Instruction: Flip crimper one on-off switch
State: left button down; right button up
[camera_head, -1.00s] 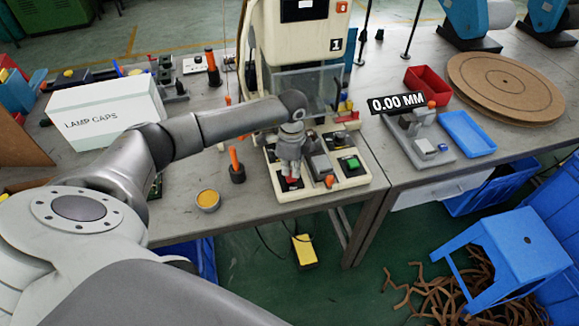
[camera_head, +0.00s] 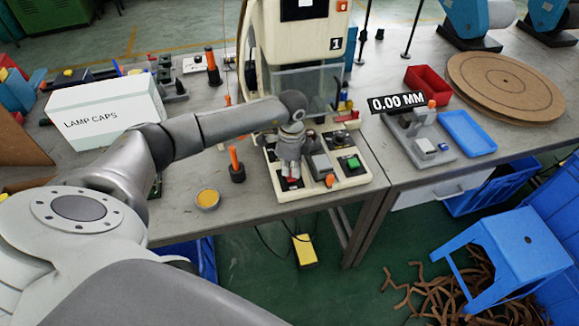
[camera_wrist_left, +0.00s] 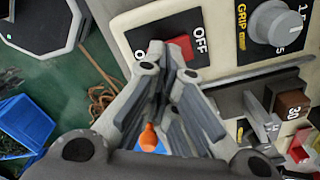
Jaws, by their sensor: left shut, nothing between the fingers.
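Crimper one (camera_head: 318,60) is the cream machine marked 1, standing on the bench in the head view. Its control panel (camera_head: 348,180) lies at the bench's front edge. The red on-off switch (camera_wrist_left: 181,46) sits on a black plate in the left wrist view, with OFF printed to its right and the other label partly hidden. My left gripper (camera_wrist_left: 168,66) is shut and empty, its fingertips right by the red switch; I cannot tell whether they touch it. In the head view my left gripper (camera_head: 290,169) points down over the panel's left front part and mostly hides the switch.
A grey GRIP knob (camera_wrist_left: 276,23) is beside the switch. A green button (camera_head: 352,163) and an orange-handled tool (camera_head: 236,165) are nearby. A round tin (camera_head: 208,199) stands to the left. The gauge with a 0.00 MM display (camera_head: 396,103) is to the right.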

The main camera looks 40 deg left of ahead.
aim_at(291, 178)
pick_arm(q)
jog(key=shift+s+f+b, duration=0.1)
jog(key=shift+f+b, duration=0.6)
jog(key=shift+f, duration=0.4)
dwell(0.4)
jog(key=shift+r+p, duration=0.8)
notch_tip(291, 178, up, 6)
jog(key=p, duration=0.4)
jog(key=shift+f, duration=0.25)
jog(key=shift+d+f, duration=0.1)
